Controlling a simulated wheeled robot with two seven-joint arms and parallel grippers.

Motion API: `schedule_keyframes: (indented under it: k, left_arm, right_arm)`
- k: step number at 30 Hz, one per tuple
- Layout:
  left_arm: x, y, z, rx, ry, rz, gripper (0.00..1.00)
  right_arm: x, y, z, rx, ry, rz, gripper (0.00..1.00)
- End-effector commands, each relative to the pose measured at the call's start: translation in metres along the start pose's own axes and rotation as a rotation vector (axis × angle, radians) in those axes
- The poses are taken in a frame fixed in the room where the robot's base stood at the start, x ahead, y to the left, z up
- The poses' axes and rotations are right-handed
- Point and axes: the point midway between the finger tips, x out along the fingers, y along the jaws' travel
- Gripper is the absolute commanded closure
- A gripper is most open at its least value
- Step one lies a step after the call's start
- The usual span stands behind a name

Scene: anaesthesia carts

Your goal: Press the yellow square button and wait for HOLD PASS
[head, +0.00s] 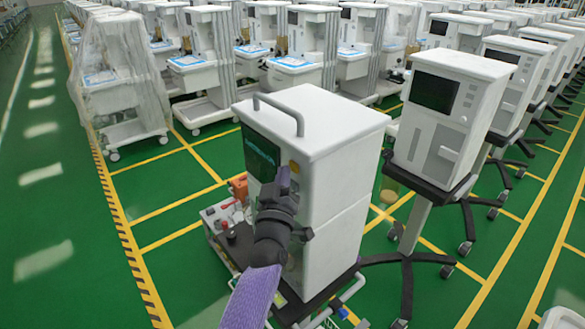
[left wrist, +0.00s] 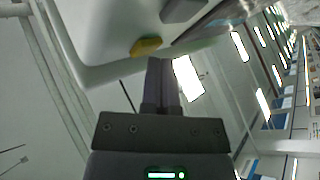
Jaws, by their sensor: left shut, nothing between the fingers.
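A white cart-mounted machine (head: 335,190) with a top handle stands in the middle of the head view. Its dark screen (head: 260,152) is on the left-facing front; no readable text shows. The yellow button (head: 294,166) is on that front, right of the screen, partly beside my gripper. My left gripper (head: 284,176) is shut and empty, pointing up at the front near the button. In the left wrist view the yellow button (left wrist: 146,46) lies just beyond and left of the shut fingertips (left wrist: 160,62). I cannot tell whether they touch. My right gripper is not in view.
A red and white device (head: 225,213) with an orange part sits low at the left of the machine. Another white machine on a pole stand (head: 443,120) is close on the right. Rows of similar carts fill the back. Green floor (head: 60,210) is open at left.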

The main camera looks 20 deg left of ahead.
Motion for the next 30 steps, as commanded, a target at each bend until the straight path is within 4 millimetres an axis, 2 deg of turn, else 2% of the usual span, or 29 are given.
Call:
schedule_keyframes:
  k: [30]
  left_arm:
    - [0.0059,0.0042,0.0045,0.0,0.0,0.0,1.0]
  right_arm:
    - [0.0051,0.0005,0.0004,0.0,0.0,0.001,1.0]
